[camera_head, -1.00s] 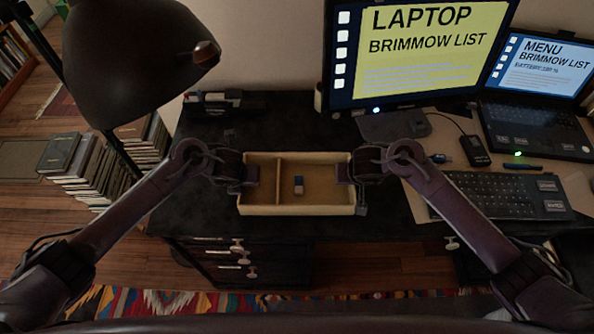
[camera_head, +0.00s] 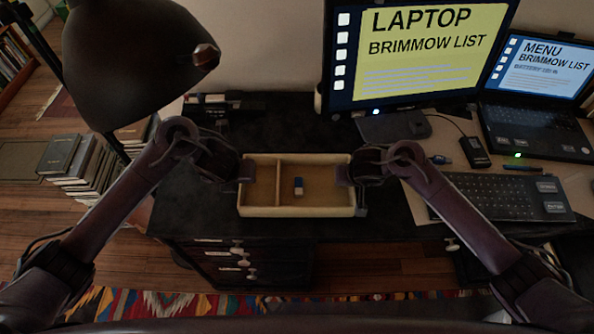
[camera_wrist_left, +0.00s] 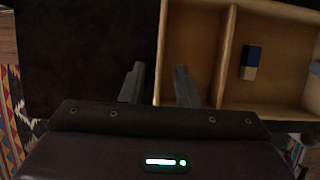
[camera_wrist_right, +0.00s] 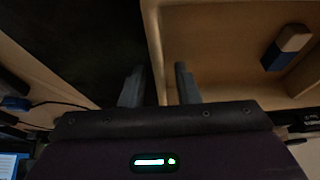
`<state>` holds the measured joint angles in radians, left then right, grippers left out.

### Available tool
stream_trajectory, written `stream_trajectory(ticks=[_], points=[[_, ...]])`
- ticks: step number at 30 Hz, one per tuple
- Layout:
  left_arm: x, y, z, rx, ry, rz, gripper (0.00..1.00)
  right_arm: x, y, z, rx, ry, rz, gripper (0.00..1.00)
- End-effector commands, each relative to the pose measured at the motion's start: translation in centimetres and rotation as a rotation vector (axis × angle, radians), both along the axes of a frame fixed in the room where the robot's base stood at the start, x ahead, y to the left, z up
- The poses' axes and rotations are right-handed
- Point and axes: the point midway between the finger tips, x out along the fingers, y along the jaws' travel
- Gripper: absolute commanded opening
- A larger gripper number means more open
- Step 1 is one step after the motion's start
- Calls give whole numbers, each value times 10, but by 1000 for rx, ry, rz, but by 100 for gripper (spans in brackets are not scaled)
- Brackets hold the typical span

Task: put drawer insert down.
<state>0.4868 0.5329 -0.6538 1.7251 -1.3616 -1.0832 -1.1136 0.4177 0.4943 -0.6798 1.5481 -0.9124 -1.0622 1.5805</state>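The drawer insert (camera_head: 300,211) is a shallow pale wooden tray with one divider, resting level on the black desk near its front edge. A small blue and white block (camera_head: 298,187) lies in its larger right compartment. My left gripper (camera_head: 245,170) is at the insert's left wall; in the left wrist view its fingers (camera_wrist_left: 160,85) are apart, one each side of the wall, with gaps showing. My right gripper (camera_head: 352,170) is at the right wall; in the right wrist view its fingers (camera_wrist_right: 158,85) are apart on either side of the wall. Fingertip contact is hard to see.
A black lamp (camera_head: 135,65) overhangs the left. A monitor (camera_head: 420,50), laptop (camera_head: 535,125) and keyboard (camera_head: 508,195) stand right of the insert. Desk drawers (camera_head: 230,262) are below the front edge. The desk (camera_head: 285,130) is clear behind the insert.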

Motion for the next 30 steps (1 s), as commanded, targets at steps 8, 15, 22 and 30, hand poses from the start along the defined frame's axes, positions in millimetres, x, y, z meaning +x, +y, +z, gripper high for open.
stream_trajectory(ticks=[8,15,22,30], points=[[0,0,1,0,0,0,29,-14,3,33,7,0,2,29],[0,0,1,0,0,0,29,-23,10,64,16,-12,9,29],[0,0,1,0,0,0,29,-27,9,80,16,-17,6,29],[0,0,1,0,0,0,29,-37,4,97,10,-10,0,29]])
